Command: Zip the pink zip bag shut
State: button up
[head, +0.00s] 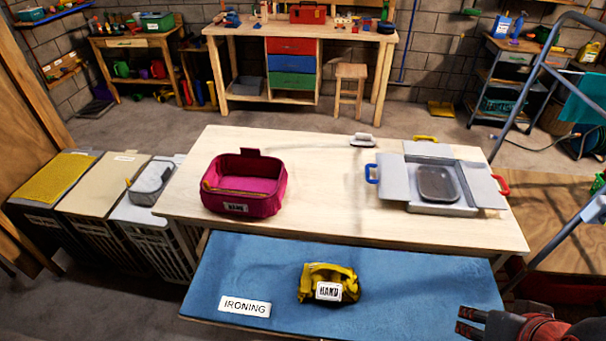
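The pink zip bag (264,205) stands upright on the pale wooden table, left of the middle. Its top is open and I can see into it. A thin yellowish zip line runs along the front rim, and a small tab stands up at the back rim. A white label is on its front. The zip's slider is too small to make out for certain. My gripper (463,321) is at the bottom right corner, over the blue ironing board's right end, far from the bag. Its dark fingers look apart, with nothing between them.
A blue ironing board (222,276) lies in front of the wooden table (330,208), with a yellow bag (313,285) on it. A grey box with open flaps (448,210) holds a lidded container (437,184). A small iron-like item (362,140) sits at the back. The table's middle is clear.

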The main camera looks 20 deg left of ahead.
aim_at(206, 183)
jog(key=u, duration=1.55)
